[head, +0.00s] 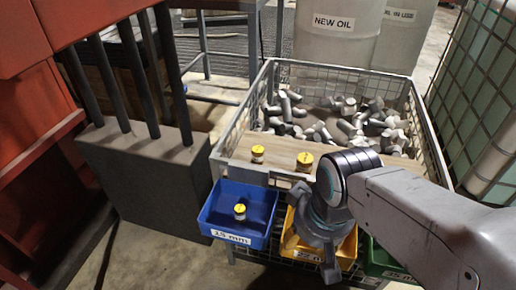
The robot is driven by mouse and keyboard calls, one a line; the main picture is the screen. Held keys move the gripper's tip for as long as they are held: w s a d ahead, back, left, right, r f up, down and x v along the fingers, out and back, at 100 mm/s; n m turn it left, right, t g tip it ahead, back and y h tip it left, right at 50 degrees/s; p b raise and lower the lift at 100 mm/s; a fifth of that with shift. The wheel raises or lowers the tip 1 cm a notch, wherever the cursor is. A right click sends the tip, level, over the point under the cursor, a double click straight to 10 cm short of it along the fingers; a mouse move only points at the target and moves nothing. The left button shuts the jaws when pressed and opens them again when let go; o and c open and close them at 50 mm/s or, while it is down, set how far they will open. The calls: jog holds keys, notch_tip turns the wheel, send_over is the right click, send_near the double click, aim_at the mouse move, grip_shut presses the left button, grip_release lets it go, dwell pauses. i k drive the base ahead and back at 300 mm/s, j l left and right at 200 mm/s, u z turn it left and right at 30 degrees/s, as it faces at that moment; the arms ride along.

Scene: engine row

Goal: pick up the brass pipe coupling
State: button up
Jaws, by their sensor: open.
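Two small yellow-topped fittings stand on the wooden board at the front of a wire cage: a left fitting (258,154) with a paler body, and a right fitting (304,162) that looks brass-coloured. A third yellow-topped fitting (240,211) stands in the blue bin (212,222). The right one looks most like a brass coupling, but they are too small to be sure. My gripper (311,258) is open, points down over the yellow bin (349,248), and is nearer to me than the board. I see nothing between its fingers. My wrist and gripper hide much of the yellow bin.
The wire cage (240,112) holds many grey metal pipe pieces behind the board (345,174). A green bin (383,262) is partly behind my arm. White drums (335,30) stand behind, a caged tank (480,100) right, a grey block with posts (145,175) left.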

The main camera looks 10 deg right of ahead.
aim_at(257, 153)
jog(key=i+j+u, duration=0.1)
jog(key=u, duration=0.4)
jog(key=i+j+u, duration=0.1)
jog(key=u, duration=0.4)
jog(key=i+u, duration=0.1)
jog(key=u, duration=0.4)
jog(key=i+u, duration=0.1)
jog(key=u, duration=0.35)
jog(key=i+u, duration=0.1)
jog(key=u, duration=0.4)
